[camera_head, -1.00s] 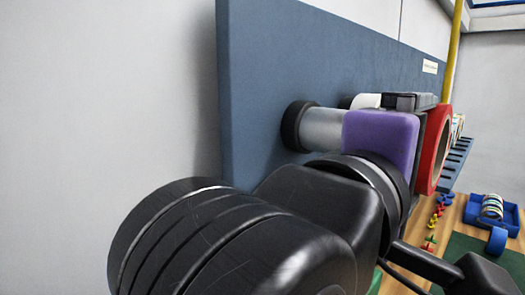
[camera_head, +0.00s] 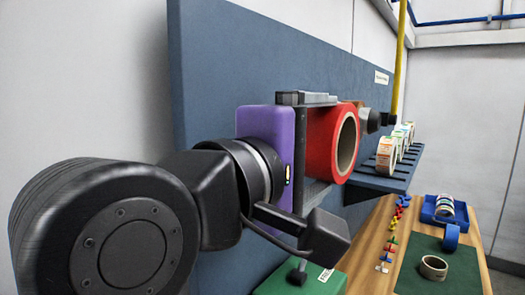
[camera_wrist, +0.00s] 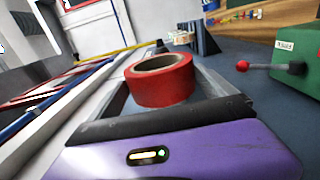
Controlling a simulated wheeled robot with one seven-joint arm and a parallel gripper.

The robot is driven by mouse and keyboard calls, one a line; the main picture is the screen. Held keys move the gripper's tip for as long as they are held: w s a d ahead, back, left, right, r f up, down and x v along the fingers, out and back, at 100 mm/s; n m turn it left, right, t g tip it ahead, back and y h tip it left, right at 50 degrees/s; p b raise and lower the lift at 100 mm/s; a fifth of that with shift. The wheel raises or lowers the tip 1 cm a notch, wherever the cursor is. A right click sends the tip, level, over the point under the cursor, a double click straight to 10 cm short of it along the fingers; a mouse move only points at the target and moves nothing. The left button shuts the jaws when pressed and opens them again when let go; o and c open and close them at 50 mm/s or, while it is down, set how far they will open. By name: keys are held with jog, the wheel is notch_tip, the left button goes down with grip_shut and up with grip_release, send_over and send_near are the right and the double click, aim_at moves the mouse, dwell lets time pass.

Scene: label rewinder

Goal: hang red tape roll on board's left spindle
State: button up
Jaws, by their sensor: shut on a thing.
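The red tape roll (camera_head: 347,142) has a pale brown core and is held between the fingers of my gripper (camera_head: 320,145), which is shut on it. In the head view the roll is in front of the blue board (camera_head: 215,75), with its open bore facing right. In the wrist view the roll (camera_wrist: 162,85) sits between the fingers. A grey spindle with a dark end (camera_head: 372,118) shows just beyond the roll, to its right; I cannot tell which spindle it is. The other spindle is hidden, probably behind my gripper.
A blue shelf (camera_head: 378,182) with several label rolls (camera_head: 388,152) stands right of the board. On the wooden table are colored pieces (camera_head: 392,240), a blue tray (camera_head: 430,212), a green mat (camera_head: 455,272) and a tan roll (camera_head: 434,267). A green box with a red-knobbed lever (camera_wrist: 297,55) is near.

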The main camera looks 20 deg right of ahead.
jog(key=shift+w+a+r, duration=0.1)
jog(key=shift+w+a, duration=0.5)
jog(key=shift+w, duration=0.2)
jog(key=shift+w+a+p, duration=0.7)
jog(key=shift+w+a, duration=0.2)
jog(key=shift+w, duration=0.3)
jog(key=shift+w+a+p, duration=0.7)
jog(key=shift+w+a, duration=0.15)
jog(key=shift+w, duration=0.35)
jog(key=o, duration=1.3)
jog(key=shift+p+v, duration=0.8)
jog(key=shift+v, duration=2.7)
